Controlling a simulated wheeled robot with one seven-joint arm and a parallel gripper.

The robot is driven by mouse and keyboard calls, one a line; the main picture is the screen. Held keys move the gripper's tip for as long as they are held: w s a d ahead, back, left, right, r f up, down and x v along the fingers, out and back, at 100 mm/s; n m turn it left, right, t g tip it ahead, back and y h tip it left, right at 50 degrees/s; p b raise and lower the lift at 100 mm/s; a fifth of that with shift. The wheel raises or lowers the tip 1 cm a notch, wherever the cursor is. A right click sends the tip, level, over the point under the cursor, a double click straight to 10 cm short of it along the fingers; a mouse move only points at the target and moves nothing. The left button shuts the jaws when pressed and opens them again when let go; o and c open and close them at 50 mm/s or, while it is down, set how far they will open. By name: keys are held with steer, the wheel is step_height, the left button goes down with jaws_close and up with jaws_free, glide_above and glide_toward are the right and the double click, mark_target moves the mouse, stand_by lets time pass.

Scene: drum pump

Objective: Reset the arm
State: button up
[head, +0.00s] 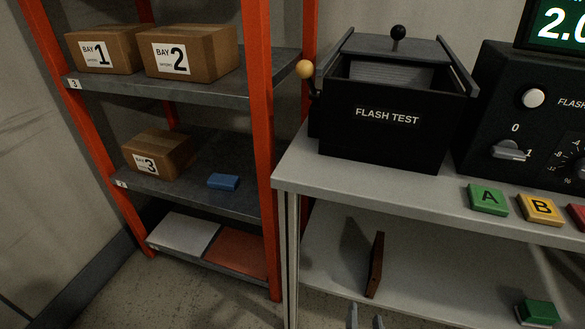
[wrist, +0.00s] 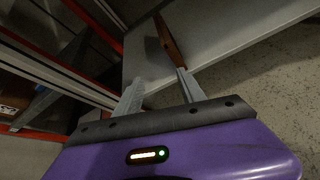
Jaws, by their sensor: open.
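My gripper (wrist: 160,84) shows in the wrist view with its two grey fingers spread apart and nothing between them. Its purple body with a small lit indicator fills the bottom of that view. In the head view only the fingertips of my gripper (head: 365,318) show at the bottom edge, low in front of the workbench's lower shelf (head: 330,265). A thin brown piece (head: 375,265) stands upright on that shelf, beyond the fingertips. It also shows in the wrist view (wrist: 168,42), beyond the fingers and apart from them. The rest of my arm is out of view.
The workbench top (head: 300,170) holds a black FLASH TEST box (head: 385,145), a control panel (head: 480,125) and coloured lettered blocks. An orange-framed rack (head: 262,130) with labelled boxes stands left. A green block (head: 538,312) lies low right. Floor is bare in front.

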steer(key=s+a+r+m+t+y, duration=0.2)
steer(key=s+a+r+m+y, duration=0.35)
steer(key=m, duration=0.75)
steer(key=s+d+r+m+h, duration=0.1)
steer(key=s+d+r+m, duration=0.2)
steer(key=s+m, duration=0.35)
steer(key=s+d+r+m+h, duration=0.1)
steer(key=s+d+r+m, duration=0.25)
steer(key=s, duration=0.55)
steer(key=s+d+r+m+h, duration=0.1)
steer(key=s+d+r+m, duration=0.15)
steer(key=s+m, duration=0.45)
step_height(320, 180, up, 25)
steer(key=s+p, duration=0.1)
steer(key=p, duration=2.4)
steer(key=shift+d+f+n, duration=0.2)
steer(key=shift+d+n, duration=0.05)
steer(key=shift+n, duration=0.05)
steer(key=shift+s, duration=0.1)
